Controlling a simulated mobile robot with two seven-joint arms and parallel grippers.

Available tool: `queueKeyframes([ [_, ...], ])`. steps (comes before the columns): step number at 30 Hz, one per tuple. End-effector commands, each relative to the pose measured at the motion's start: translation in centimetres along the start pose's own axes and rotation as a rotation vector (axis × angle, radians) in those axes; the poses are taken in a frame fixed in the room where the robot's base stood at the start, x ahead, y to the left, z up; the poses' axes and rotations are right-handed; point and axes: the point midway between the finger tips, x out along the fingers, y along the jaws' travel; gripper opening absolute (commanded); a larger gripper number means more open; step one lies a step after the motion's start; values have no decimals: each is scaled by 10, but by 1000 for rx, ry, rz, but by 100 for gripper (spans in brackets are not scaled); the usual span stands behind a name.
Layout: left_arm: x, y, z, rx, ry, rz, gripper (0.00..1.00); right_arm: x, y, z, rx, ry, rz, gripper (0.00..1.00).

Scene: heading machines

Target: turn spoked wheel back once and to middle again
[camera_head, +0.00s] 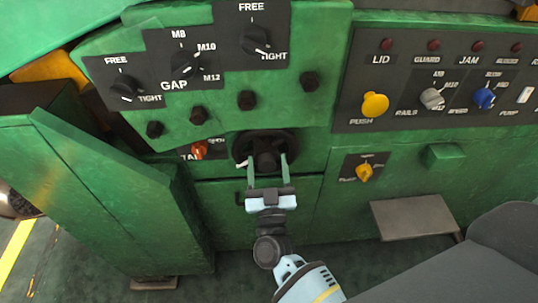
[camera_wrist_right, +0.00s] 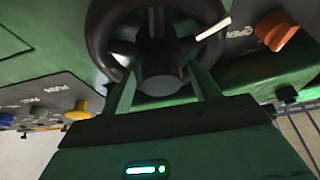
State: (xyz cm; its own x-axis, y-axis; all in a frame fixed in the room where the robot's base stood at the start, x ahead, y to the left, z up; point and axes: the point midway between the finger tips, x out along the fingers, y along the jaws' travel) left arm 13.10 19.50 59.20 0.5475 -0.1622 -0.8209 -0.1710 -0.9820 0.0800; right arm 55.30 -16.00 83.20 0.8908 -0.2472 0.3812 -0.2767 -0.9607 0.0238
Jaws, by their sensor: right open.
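The spoked wheel (camera_head: 242,146) is black with a round hub and sits on the green machine front, low in the middle of the head view. A small pale handle or mark shows at its lower left there. In the right wrist view the wheel (camera_wrist_right: 97,38) fills the top middle, with the pale piece pointing to the upper right. My right gripper (camera_head: 267,160) is open, its two green fingers on either side of the hub (camera_wrist_right: 160,72). Whether the fingers touch the hub, I cannot tell. My left gripper is not in view.
Above the wheel are black FREE, GAP and TIGHT knobs (camera_head: 254,40). An orange-red knob (camera_head: 200,149) is close at the wheel's left. A yellow knob (camera_head: 364,173) and a grey ledge (camera_head: 412,218) are at the right. A green panel (camera_head: 105,195) juts out at the left.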

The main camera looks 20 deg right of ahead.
Motion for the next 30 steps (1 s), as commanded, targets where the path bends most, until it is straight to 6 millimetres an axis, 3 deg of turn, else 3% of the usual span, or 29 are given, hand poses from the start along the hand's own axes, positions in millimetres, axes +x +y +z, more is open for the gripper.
queueKeyframes([
  [10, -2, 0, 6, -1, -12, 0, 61, 1, -1, -2, 1, -1, 0, 61],
  [24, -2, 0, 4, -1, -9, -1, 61, 1, -1, -2, 1, -1, 0, 1],
  [30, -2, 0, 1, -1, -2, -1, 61, 1, 0, -2, 3, -1, 2, 0],
])
